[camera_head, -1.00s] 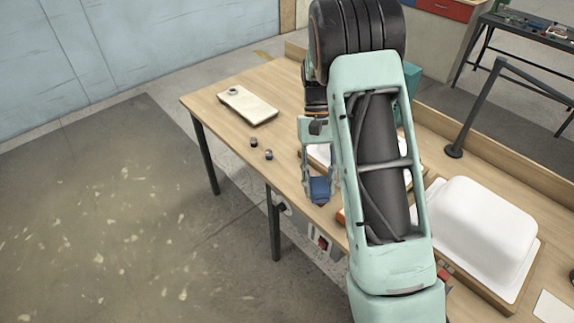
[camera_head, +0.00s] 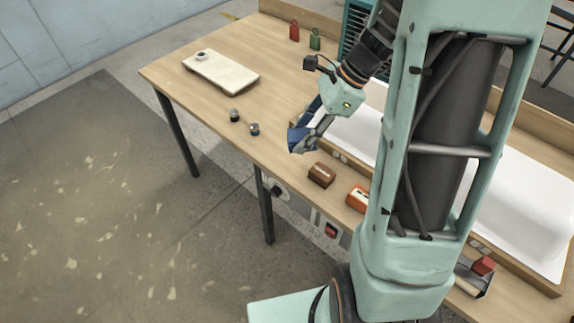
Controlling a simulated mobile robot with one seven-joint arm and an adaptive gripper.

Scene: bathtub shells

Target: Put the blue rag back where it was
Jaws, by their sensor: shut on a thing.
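My gripper (camera_head: 310,130) is shut on the blue rag (camera_head: 297,138). It holds the rag above the wooden table (camera_head: 225,110), left of the white tub shell (camera_head: 358,134). The rag hangs folded at the fingertips, and part of it is hidden by the fingers. I cannot tell how high it is above the table.
A pale board (camera_head: 221,73) lies at the table's far left. Two small dark knobs (camera_head: 254,129) stand near the front edge. A brown block (camera_head: 321,175) and an orange box (camera_head: 358,198) sit below the gripper. Red (camera_head: 294,31) and green (camera_head: 315,39) padlock-shaped things stand at the back. My arm hides much of the right side.

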